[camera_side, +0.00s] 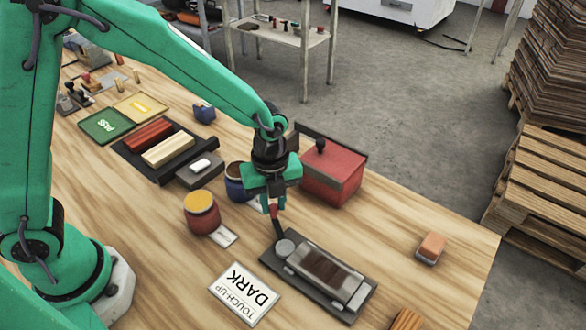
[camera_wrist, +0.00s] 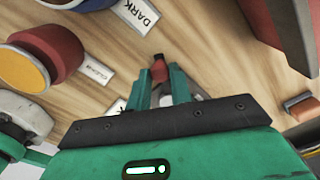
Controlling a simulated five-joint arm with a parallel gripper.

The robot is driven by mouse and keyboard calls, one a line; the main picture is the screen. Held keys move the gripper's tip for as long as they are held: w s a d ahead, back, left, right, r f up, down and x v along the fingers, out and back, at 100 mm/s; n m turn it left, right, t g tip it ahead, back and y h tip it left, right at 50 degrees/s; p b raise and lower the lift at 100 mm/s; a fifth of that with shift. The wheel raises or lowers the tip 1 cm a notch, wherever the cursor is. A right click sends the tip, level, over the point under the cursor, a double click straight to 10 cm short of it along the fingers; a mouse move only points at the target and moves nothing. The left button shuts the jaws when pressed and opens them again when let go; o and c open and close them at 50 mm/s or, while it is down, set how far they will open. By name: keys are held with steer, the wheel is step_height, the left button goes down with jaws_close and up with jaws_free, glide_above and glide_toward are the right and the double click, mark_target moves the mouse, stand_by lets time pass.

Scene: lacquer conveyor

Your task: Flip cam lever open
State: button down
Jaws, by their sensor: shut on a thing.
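The cam lever is a dark arm (camera_side: 279,230) with a red tip (camera_side: 273,211). It rises steeply from a round grey pivot (camera_side: 285,248) at the left end of a dark clamp fixture (camera_side: 350,308). A brown piece (camera_side: 325,267) lies in the fixture between grey metal bars. My gripper (camera_side: 274,203) is above the pivot, with its fingers shut on the lever near the red tip. In the wrist view the red tip (camera_wrist: 159,70) shows between my green fingertips (camera_wrist: 163,84). Most of the fixture is hidden there behind my gripper.
A red box (camera_side: 330,178) stands behind my gripper. A yellow-topped red jar (camera_side: 201,210) and a blue jar (camera_side: 237,182) stand to the left. A "TOUCH-UP DARK" card (camera_side: 245,293) lies in front. An orange block (camera_side: 432,246) sits right, with bare wood around it.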

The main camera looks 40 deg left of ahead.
steer(key=w+d+m, duration=0.1)
steer(key=m, duration=0.1)
steer(key=w+d+m, duration=0.1)
steer(key=m, duration=0.1)
steer(key=shift+w+d+m, duration=0.1)
steer(key=shift+d+m, duration=0.05)
steer(key=shift+m, duration=0.15)
steer(key=shift+w+d+m, duration=0.25)
steer(key=shift+d+m, duration=0.45)
steer(key=shift+m, duration=0.5)
steer(key=shift+w+d+m, duration=0.25)
steer(key=shift+d+m, duration=0.45)
steer(key=shift+m, duration=0.5)
steer(key=c, duration=1.3)
jaws_free()
steer(key=shift+o, duration=0.2)
steer(key=shift+r, duration=0.1)
step_height(320, 180, up, 8)
